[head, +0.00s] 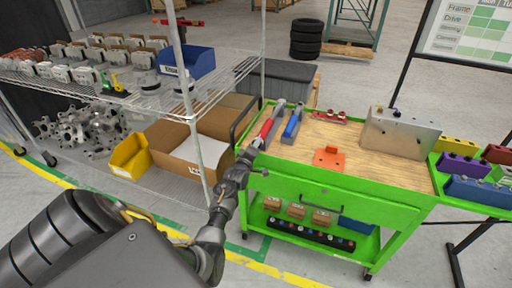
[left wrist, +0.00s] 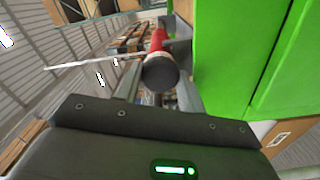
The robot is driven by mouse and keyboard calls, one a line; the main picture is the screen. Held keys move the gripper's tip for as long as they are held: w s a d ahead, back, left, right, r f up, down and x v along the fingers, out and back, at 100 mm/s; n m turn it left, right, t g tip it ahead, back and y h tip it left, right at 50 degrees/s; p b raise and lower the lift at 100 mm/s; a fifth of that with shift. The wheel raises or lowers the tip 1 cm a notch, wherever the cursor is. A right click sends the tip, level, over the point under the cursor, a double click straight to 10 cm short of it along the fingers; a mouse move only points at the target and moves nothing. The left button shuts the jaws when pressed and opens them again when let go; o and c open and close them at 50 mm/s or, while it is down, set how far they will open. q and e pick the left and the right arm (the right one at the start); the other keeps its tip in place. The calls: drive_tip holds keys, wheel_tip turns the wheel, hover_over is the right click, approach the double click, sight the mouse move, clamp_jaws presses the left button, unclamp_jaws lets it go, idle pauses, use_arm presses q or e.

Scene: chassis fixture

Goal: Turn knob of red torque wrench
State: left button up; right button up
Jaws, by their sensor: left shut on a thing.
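The red torque wrench (head: 266,130) lies at the left edge of the green cart's wooden top, its handle end toward my left arm. In the left wrist view its dark round knob (left wrist: 160,72) faces the camera, with the red handle (left wrist: 158,40) behind it. My left gripper (head: 252,149) reaches the handle end from the front left. Its fingers (left wrist: 157,88) stand on both sides of the knob and are shut on it. The exact finger contact is partly hidden. My right gripper is in neither view.
A blue wrench (head: 291,127) lies close to the right of the red one. An orange bracket (head: 329,158) and a metal box (head: 401,133) sit on the cart top (head: 360,170). A wire shelf (head: 140,95) with a post stands left of the cart.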

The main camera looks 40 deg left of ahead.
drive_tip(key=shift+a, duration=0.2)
use_arm(q)
drive_tip(key=o, duration=1)
drive_tip(key=shift+c, duration=0.2)
drive_tip(key=shift+f, duration=0.15)
